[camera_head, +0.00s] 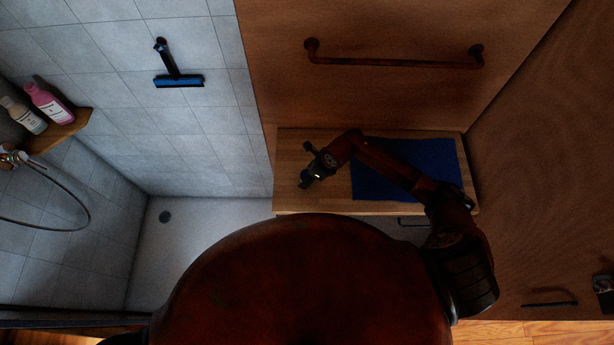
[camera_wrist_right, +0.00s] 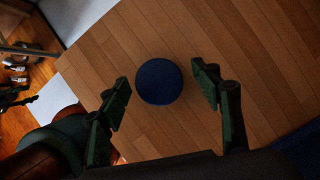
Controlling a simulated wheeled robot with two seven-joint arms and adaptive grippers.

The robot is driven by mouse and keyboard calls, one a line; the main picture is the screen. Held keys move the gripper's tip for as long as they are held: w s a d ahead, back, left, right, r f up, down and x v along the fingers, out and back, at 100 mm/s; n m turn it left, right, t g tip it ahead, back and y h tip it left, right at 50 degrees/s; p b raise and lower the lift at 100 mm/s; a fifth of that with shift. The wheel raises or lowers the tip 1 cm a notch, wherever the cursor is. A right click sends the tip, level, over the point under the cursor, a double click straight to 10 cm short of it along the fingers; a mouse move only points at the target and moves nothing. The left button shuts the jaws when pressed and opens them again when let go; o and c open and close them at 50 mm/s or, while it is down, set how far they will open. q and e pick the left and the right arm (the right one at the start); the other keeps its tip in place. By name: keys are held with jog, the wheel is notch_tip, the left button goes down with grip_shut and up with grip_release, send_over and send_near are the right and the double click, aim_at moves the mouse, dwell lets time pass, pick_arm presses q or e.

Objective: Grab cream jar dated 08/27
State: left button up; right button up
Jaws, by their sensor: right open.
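A round jar with a dark blue lid (camera_wrist_right: 159,81) stands on the wooden counter in the right wrist view, seen from above. Its label and any date are not visible. My right gripper (camera_wrist_right: 168,98) is open and empty, with one finger on each side of the jar in the picture; the jar looks apart from both. In the head view my right gripper (camera_head: 309,174) is over the left part of the wooden counter (camera_head: 315,203), and the jar there is largely hidden by it. My left gripper is not in view.
A blue mat (camera_head: 437,158) lies on the counter's right part under my right arm. A towel bar (camera_head: 393,62) is on the wooden wall behind. A tiled shower with a squeegee (camera_head: 179,80) and a shelf (camera_head: 62,132) with bottles is at the left.

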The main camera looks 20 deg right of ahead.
jog(key=shift+w+a+f, duration=0.1)
jog(key=shift+f, duration=0.4)
jog(key=c, duration=1.3)
